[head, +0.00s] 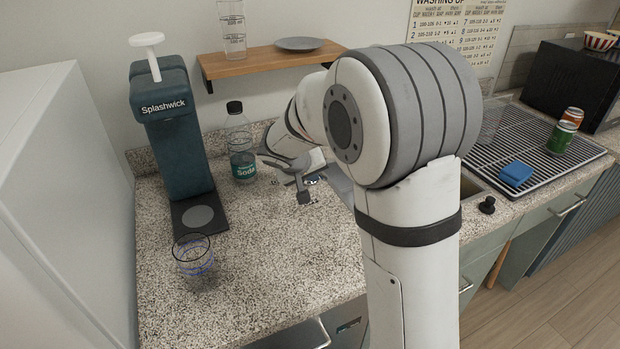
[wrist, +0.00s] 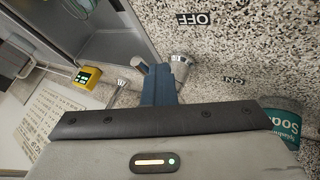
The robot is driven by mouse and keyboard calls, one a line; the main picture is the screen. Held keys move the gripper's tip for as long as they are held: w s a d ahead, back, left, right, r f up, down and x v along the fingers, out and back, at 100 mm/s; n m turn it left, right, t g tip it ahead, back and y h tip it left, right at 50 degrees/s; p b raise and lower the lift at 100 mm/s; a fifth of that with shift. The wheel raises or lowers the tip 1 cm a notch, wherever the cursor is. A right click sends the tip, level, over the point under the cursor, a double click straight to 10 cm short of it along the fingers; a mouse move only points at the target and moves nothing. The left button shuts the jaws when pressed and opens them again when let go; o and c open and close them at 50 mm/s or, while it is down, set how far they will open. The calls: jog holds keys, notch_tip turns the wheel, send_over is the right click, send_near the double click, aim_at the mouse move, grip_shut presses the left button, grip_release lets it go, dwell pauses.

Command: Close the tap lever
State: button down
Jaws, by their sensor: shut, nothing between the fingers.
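In the wrist view a chrome part of the tap (wrist: 181,64), seemingly its lever, stands on the speckled counter between the OFF label (wrist: 196,19) and the ON label (wrist: 234,82). My gripper (wrist: 157,78) is shut and empty, its blue fingers just left of this part. I cannot tell whether they touch it. Another slim chrome piece (wrist: 120,88) shows farther left. In the head view my gripper (head: 303,182) is low over the counter, in front of the shelf wall. My arm hides most of the tap and sink there.
A soda bottle (head: 242,150) stands close left of my gripper. The Splashwick dispenser (head: 177,140) and a clear glass (head: 193,260) are farther left. A shelf (head: 270,62) hangs above. The rack (head: 535,150) at right holds cans and a blue sponge (head: 515,173).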

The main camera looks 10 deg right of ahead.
jog(key=shift+s, duration=0.1)
jog(key=shift+s+a+f+b, duration=0.1)
jog(key=shift+a+f+b, duration=0.25)
jog(key=shift+a+b, duration=0.2)
jog(key=a+b, duration=0.1)
jog(key=a+f+b, duration=0.1)
jog(key=shift+s+a+b, duration=0.3)
jog(key=shift+s+a, duration=0.05)
jog(key=shift+s, duration=0.05)
jog(key=v, duration=0.9)
jog(key=s+d+g+y+p, duration=0.1)
jog(key=s+d, duration=0.4)
jog(key=s, duration=0.7)
jog(key=s+d+f+g+y+p, duration=0.1)
jog(key=s+d+y, duration=0.3)
jog(key=s, duration=0.9)
jog(key=shift+s+d+f+m+g+p, duration=0.2)
jog(key=shift+d+f+m+g+p, duration=0.1)
jog(key=shift+d+g+p, duration=0.45)
